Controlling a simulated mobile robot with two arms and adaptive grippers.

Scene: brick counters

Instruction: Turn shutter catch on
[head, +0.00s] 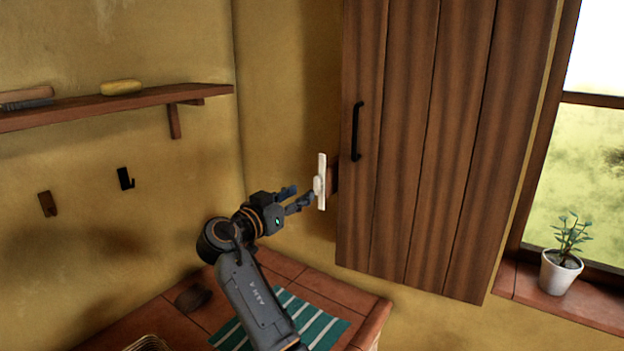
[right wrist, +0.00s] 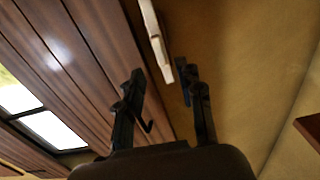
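The shutter catch (head: 321,182) is a white bar standing upright on a small brown block at the left edge of the wooden shutter (head: 425,140). In the right wrist view the catch (right wrist: 157,42) is a pale bar whose near end lies between and just beyond the fingertips. My right gripper (head: 301,196) is just left of the catch, fingers apart and pointing at its middle. In the right wrist view the gripper (right wrist: 163,82) is open with nothing held. I cannot tell whether a fingertip touches the catch. My left gripper is not in view.
A black handle (head: 356,131) is on the shutter. A wall shelf (head: 120,103) and dark hooks (head: 125,178) are at left. A tiled counter (head: 350,290) with a striped cloth (head: 318,330) lies below. A potted plant (head: 560,271) stands on the right sill.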

